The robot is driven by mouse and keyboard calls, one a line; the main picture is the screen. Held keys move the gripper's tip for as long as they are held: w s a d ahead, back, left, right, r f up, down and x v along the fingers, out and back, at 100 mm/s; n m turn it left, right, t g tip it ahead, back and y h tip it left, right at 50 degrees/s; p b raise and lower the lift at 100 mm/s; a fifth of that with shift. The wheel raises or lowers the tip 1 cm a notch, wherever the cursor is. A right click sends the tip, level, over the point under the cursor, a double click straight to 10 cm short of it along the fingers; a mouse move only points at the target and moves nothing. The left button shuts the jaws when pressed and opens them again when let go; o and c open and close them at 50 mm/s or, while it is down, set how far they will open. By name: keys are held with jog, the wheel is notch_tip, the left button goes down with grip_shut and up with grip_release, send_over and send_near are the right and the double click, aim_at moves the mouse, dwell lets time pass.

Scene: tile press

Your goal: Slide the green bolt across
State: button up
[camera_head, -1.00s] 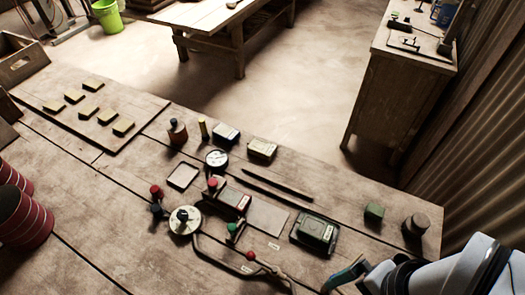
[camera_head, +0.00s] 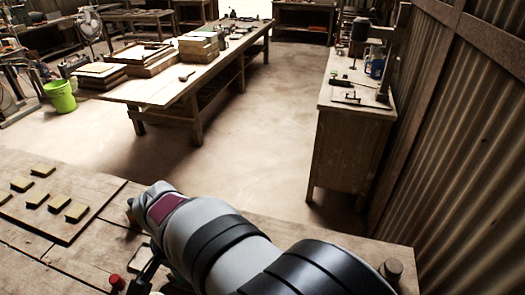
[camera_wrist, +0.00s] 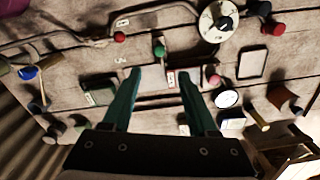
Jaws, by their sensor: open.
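The green bolt knob (camera_wrist: 159,51) shows near the middle of the wrist view, on a short dark stem by the press on the wooden table. My gripper (camera_wrist: 160,75) is open and empty, its two teal fingers pointing toward the knob. The knob appears just beyond the fingertips, between their lines; I cannot tell the height gap. In the head view my arm covers the bolt and the press.
In the wrist view, a white dial (camera_wrist: 216,23), a shallow tray (camera_wrist: 252,65) and a round gauge (camera_wrist: 226,98) lie to the right. A red-knobbed lever (camera_wrist: 120,37) is upper left, and a blue knob (camera_wrist: 29,72) is far left. Tiles (camera_head: 55,203) lie left in the head view.

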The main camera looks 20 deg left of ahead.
notch_tip(320, 180, down, 12)
jog(key=shift+f, duration=0.15)
grip_shut()
dwell(1.3)
